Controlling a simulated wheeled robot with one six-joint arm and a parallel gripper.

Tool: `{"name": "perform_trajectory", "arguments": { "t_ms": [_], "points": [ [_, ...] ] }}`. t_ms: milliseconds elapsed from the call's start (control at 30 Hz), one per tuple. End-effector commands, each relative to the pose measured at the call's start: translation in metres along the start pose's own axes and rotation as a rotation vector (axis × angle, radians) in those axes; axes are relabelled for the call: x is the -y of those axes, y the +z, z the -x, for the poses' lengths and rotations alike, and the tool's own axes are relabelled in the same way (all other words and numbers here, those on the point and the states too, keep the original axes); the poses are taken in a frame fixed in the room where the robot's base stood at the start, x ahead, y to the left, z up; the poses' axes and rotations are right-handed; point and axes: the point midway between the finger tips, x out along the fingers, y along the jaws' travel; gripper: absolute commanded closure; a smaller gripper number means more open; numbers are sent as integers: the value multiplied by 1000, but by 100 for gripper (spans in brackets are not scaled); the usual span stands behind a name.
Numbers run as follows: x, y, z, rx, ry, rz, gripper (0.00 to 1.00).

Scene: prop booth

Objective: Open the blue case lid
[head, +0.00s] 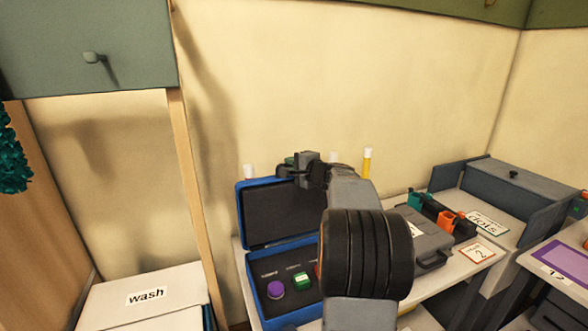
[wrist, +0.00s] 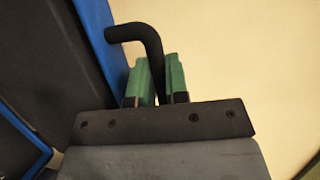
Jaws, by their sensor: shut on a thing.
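The blue case stands on the white table; its lid (head: 275,214) is raised, standing roughly upright with its dark inner lining showing. The base (head: 257,290) holds a purple round piece (head: 275,289) and a green piece (head: 303,281); its right part is hidden by my arm. My gripper (head: 291,161) is at the lid's top edge. In the wrist view, its green fingers (wrist: 160,78) are shut on the black bent handle (wrist: 135,32) beside the lid's blue rim (wrist: 97,22).
A grey case (head: 425,240) lies to the right of my arm, with teal and orange pieces (head: 440,215) behind it. A grey bin (head: 512,182) stands further right. A box labelled "wash" (head: 145,296) is at lower left. A yellow tube (head: 367,162) stands behind my arm, near the wall.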

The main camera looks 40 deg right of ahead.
Motion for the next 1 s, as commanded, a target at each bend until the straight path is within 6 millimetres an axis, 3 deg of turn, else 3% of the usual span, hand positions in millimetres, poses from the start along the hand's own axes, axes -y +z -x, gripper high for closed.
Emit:
{"name": "perform_trajectory", "arguments": {
  "t_ms": [133,167,233,567,767,1000],
  "points": [
    [0,-1,0,-3,1,-1,100],
    [0,-1,0,-2,1,-1,82],
    [0,-1,0,-2,1,-1,76],
    [0,-1,5,-2,0,-1,75],
    [-1,-2,35,-6,-1,1,75],
    [-2,-1,85,-7,0,1,75]
  ]
}}
